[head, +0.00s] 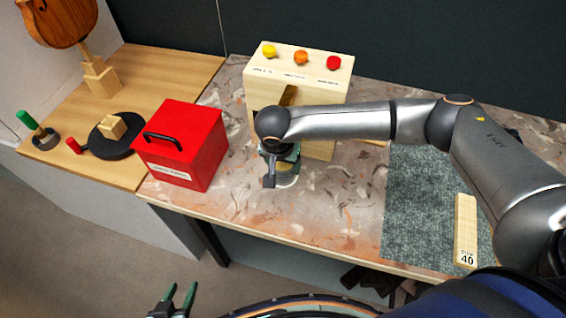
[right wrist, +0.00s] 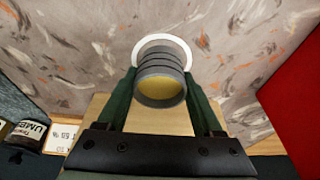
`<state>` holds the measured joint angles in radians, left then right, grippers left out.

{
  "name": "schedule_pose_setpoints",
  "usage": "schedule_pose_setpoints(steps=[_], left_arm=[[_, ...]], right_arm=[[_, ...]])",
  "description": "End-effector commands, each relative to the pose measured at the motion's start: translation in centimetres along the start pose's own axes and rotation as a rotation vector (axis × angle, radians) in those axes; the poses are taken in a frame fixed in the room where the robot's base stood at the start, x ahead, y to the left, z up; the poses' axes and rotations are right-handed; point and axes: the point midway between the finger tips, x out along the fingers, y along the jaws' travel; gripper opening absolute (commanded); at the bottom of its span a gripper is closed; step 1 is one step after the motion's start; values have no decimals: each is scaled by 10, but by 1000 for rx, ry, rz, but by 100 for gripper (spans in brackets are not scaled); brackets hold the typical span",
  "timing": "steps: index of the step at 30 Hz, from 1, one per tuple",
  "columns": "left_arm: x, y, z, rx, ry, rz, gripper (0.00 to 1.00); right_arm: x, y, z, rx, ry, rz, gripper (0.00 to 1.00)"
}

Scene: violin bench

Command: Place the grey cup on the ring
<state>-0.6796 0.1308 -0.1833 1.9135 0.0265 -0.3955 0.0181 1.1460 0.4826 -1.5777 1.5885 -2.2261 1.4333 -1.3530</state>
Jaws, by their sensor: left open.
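The grey cup (right wrist: 161,67) is a ribbed cylinder with an ochre inside, seen in the right wrist view. My right gripper (right wrist: 160,76) has one finger on each side of it, both against its wall. The white ring (right wrist: 162,39) lies on the marbled bench top and shows as an arc past the cup's far end. The cup lines up over it, but I cannot tell whether it touches. In the head view my right gripper (head: 281,172) is low over the bench and hides most of both. My left gripper (head: 176,301) is open and empty before the bench.
A wooden box (head: 330,80) with yellow, orange and red knobs stands just behind my right gripper. A red box (head: 187,143) with a black handle stands to its left. A grey-green mat (head: 415,195) lies to the right. The bench's front middle is clear.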

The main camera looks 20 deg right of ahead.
Motion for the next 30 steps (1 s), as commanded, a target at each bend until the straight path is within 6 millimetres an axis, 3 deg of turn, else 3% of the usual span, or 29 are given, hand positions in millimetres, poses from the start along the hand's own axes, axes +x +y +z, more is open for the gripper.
schedule_pose_setpoints(steps=[1, 8, 19, 24, 30], left_arm=[[0, 1, 0, 0, -3, 1, 50], [0, 1, 0, 0, -3, 2, 50], [-3, 2, -4, 1, 3, 3, 50], [2, 1, 0, 1, 6, 3, 50], [8, 2, 8, 1, -8, 7, 50]], right_arm=[[0, 0, 0, 0, 0, -1, 73], [0, 0, 0, -1, -1, -1, 98], [-7, -1, -1, -2, 0, -3, 98], [-36, -2, 1, -5, 2, -6, 98], [-46, -1, 54, -10, -2, -4, 98]])
